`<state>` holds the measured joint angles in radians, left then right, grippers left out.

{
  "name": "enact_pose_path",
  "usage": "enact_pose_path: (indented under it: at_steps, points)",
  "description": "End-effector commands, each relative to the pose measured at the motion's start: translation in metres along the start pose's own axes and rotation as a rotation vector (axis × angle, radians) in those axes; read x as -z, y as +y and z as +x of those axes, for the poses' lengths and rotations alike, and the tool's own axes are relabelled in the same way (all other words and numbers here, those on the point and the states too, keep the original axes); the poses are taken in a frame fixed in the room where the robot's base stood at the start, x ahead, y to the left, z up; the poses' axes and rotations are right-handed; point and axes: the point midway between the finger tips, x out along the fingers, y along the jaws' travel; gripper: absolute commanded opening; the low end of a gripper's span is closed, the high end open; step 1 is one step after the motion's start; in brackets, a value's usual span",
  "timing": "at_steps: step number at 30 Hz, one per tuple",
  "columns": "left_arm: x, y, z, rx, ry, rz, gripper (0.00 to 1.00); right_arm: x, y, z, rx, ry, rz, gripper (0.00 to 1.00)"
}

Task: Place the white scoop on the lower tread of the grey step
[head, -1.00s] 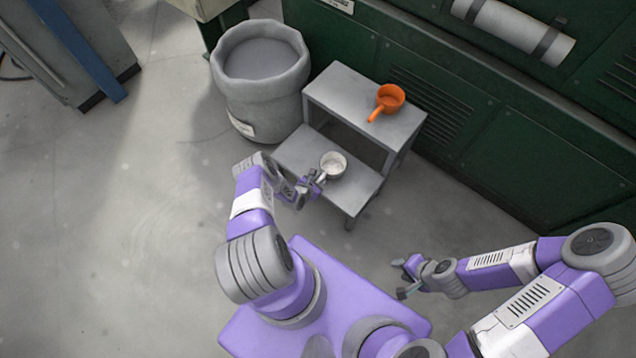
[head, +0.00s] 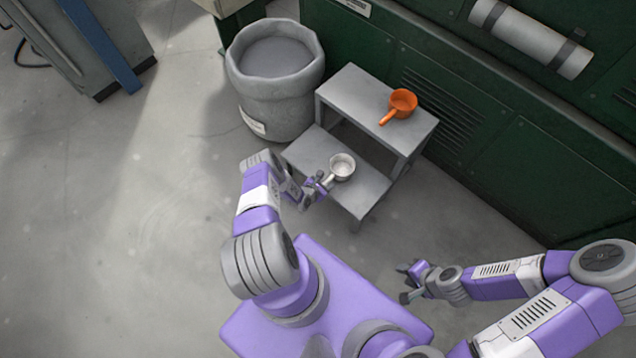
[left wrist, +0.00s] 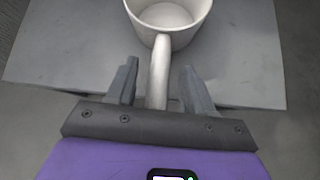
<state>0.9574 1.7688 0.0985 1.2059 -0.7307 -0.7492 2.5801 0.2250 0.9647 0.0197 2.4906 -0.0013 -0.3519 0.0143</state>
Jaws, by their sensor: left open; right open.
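The white scoop (head: 342,166) sits on the lower tread (head: 311,150) of the grey step, its bowl opening up and its handle pointing toward me. It also shows in the left wrist view (left wrist: 168,14), where the handle lies between the fingers, with gaps on both sides. My left gripper (head: 321,183) is open around the handle at the tread's front edge. It also shows in the left wrist view (left wrist: 158,84). My right gripper (head: 408,282) is open and empty over the floor to the right of my base.
An orange scoop (head: 403,102) lies on the upper tread (head: 352,88). A large grey sack-like bin (head: 280,105) stands left of the step. Green cabinets (head: 500,165) run behind and to the right. The floor at left (head: 110,220) is clear.

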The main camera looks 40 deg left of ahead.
Motion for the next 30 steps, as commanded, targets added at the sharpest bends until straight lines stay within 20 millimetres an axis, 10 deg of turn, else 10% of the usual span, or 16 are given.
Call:
enact_pose_path:
  at_steps: [15,30]
  points:
    - [-0.002,0.001,-0.101,-0.001,0.000,-0.001,0.52,-0.002,-0.015,-0.040,0.000,0.000,0.000,0.40]
    - [-0.038,-0.026,-0.110,0.107,0.040,0.295,0.52,-0.002,-0.016,-0.042,0.000,0.000,0.000,0.40]
